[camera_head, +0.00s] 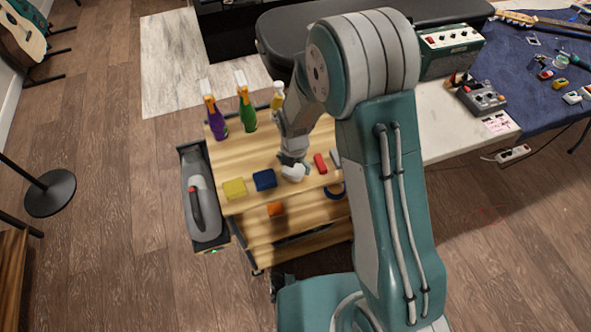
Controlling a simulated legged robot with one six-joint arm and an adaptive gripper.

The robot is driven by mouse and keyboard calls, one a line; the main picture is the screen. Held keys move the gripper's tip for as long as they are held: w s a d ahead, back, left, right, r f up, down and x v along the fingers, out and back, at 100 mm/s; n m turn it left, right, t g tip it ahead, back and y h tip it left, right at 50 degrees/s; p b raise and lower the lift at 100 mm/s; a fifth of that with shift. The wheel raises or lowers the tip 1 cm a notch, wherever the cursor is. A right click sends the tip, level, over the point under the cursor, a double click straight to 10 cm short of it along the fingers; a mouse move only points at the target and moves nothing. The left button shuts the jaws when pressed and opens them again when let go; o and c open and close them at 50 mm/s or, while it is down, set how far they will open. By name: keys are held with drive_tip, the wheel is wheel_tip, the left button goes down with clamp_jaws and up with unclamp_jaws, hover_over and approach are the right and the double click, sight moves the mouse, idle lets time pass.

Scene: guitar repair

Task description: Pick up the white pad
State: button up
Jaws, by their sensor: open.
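The white pad (292,173) is a small pale block on the top of the wooden cart (225,160), near its front edge, between a blue pad and a red block. My gripper (292,164) points down right at the white pad, and its fingers partly hide it. The gripper is open. From this view I cannot tell whether the fingers touch the pad or stand around it.
A yellow pad (234,189) and a blue pad (264,180) lie left of it, a red block (321,163) right. Purple (215,118) and green (246,108) spray bottles stand behind. A grey handheld tool (200,200) sits in the side tray. My arm hides the cart's right side.

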drive_tip(key=shift+s+a+f, duration=0.3)
drive_tip(key=shift+s+f, duration=0.05)
drive_tip(key=shift+f, duration=0.05)
drive_tip(key=shift+s+d, duration=0.1)
drive_tip(key=shift+d, duration=0.1)
drive_tip(key=c, duration=0.5)
drive_tip(key=shift+r, duration=0.35)
drive_tip(key=shift+c, duration=0.4)
drive_tip(key=r, duration=0.2)
drive_tip(key=shift+w+r, duration=0.2)
drive_tip(key=shift+r, duration=0.1)
clamp_jaws()
drive_tip(key=s+a+r, duration=0.6)
drive_tip(key=s+r, duration=0.4)
drive_tip(key=s, duration=0.2)
drive_tip(key=shift+a, duration=0.4)
